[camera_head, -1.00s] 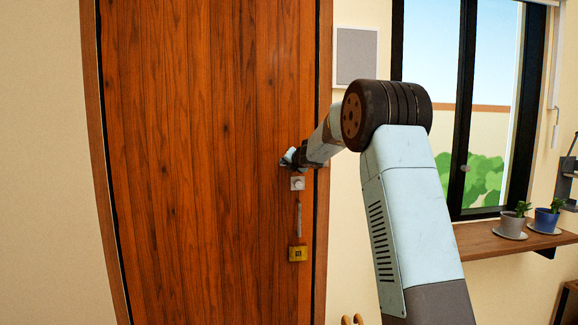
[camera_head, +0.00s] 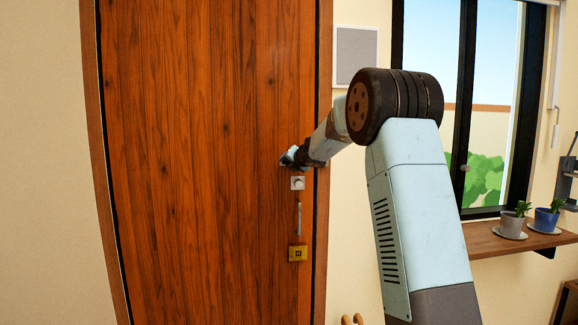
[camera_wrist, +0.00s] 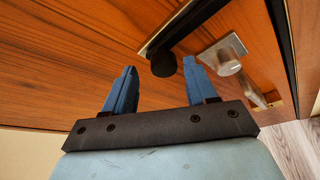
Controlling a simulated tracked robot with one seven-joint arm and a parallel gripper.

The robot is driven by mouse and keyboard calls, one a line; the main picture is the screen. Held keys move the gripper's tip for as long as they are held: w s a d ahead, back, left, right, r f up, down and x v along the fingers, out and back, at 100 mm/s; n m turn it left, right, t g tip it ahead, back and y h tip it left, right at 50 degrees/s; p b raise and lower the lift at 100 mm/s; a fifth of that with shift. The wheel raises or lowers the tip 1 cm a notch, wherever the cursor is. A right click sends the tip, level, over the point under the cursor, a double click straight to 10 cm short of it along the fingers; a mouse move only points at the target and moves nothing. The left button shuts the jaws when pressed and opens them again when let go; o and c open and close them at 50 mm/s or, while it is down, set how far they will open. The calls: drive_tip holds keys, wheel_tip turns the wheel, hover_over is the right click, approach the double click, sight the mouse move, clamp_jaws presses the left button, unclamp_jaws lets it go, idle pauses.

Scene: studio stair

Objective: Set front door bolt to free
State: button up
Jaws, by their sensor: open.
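The front door (camera_head: 200,170) is a tall wooden panel and looks closed in its frame. In the wrist view, a dark knob (camera_wrist: 164,64) stands out from a narrow brass-edged strip (camera_wrist: 172,28), which looks like the bolt. My gripper (camera_wrist: 159,72) is open, its two blue fingers apart and empty. The knob appears between the fingertips, nearer the right one; I cannot tell whether they touch. In the head view my gripper (camera_head: 291,157) is at the door's right edge, just above the square plate with a round knob (camera_head: 298,183). It hides the bolt there.
Below the plate are a vertical silver handle (camera_head: 298,218) and a brass fitting (camera_head: 298,253). The plate's round knob (camera_wrist: 229,63) is close right of my right finger in the wrist view. A window (camera_head: 485,120) and a shelf with potted plants (camera_head: 490,240) are to the right.

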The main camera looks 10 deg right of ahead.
drive_tip(key=v, duration=1.1)
drive_tip(key=shift+c, duration=0.4)
